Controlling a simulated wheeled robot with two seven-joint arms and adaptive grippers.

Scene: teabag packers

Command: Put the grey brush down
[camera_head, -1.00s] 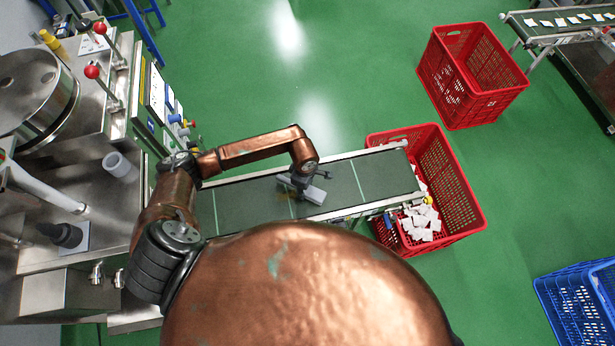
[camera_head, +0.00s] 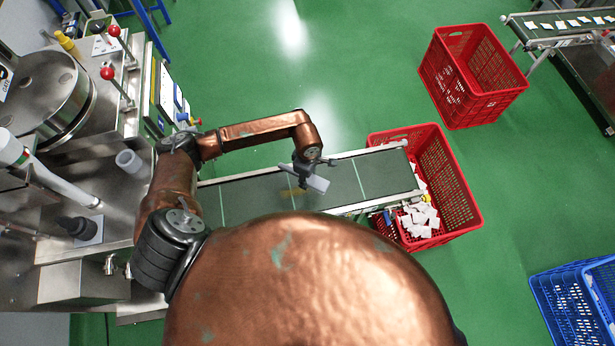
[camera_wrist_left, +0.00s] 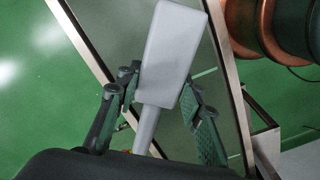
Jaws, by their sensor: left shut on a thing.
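The grey brush (camera_head: 317,183) is in my left gripper (camera_head: 307,172), over the middle of the dark conveyor belt (camera_head: 340,180) in the head view. In the left wrist view the brush (camera_wrist_left: 172,55) shows as a pale grey block with a thinner handle below it. The left gripper's two fingers (camera_wrist_left: 158,112) close on the brush from both sides. The belt (camera_wrist_left: 185,130) lies under it; I cannot tell the exact gap between brush and belt. My right gripper is not in view.
A red crate (camera_head: 462,200) with white teabag packets (camera_head: 422,218) stands at the belt's right end. Another red crate (camera_head: 455,90) stands farther back, and a blue crate (camera_head: 575,300) at lower right. Steel machinery (camera_head: 60,190) fills the left. Open green floor lies behind the belt.

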